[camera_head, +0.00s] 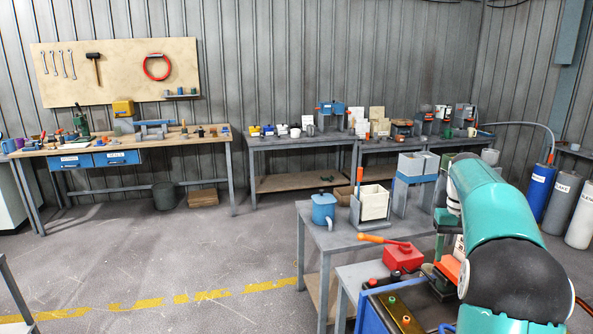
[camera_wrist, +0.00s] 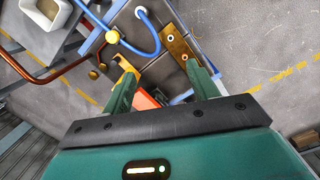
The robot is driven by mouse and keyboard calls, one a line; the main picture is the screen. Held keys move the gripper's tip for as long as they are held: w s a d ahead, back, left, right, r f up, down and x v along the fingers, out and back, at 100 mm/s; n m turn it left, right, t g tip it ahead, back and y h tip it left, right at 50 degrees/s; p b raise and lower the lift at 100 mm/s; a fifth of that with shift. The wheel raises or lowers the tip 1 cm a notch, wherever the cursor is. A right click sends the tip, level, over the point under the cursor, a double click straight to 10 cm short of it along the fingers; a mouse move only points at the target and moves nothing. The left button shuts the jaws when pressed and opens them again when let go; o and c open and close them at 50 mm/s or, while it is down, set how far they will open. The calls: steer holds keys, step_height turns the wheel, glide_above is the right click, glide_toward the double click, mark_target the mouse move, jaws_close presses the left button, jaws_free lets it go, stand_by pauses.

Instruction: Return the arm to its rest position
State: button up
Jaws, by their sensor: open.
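My turquoise arm (camera_head: 500,205) fills the lower right of the head view, bent over the near bench, with a black joint in front. My gripper (camera_wrist: 162,78) shows in the wrist view as two green fingers set wide apart. Nothing is clasped between them. An orange-red part (camera_wrist: 142,99) shows in the gap, below the fingers' line of sight; I cannot tell its distance. The fingertips point toward a brass plate (camera_wrist: 180,50) with holes. In the head view I cannot make out the fingers clearly.
A blue hose (camera_wrist: 152,42) loops past the fingers. Blue and white cylinders (camera_head: 558,200) stand right.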

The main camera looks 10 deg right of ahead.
steer(key=s+a+r+n+t, duration=0.1)
steer(key=s+a+r, duration=0.15)
steer(key=a, duration=0.45)
steer(key=s+a+r+n+t, duration=0.1)
steer(key=s+a+r, duration=0.1)
steer(key=s+a, duration=0.35)
steer(key=s+a+r+t, duration=0.1)
steer(key=s+a+r, duration=0.1)
steer(key=a, duration=0.7)
steer(key=s+a+f+n+t, duration=0.2)
steer(key=s+a+f, duration=0.5)
steer(key=s+a, duration=0.4)
steer(key=s+t, duration=0.1)
steer(key=s, duration=0.2)
steer(key=shift+a+f+t, duration=0.15)
steer(key=shift+a+t, duration=0.2)
steer(key=shift+t, duration=0.05)
steer(key=shift+s, duration=0.15)
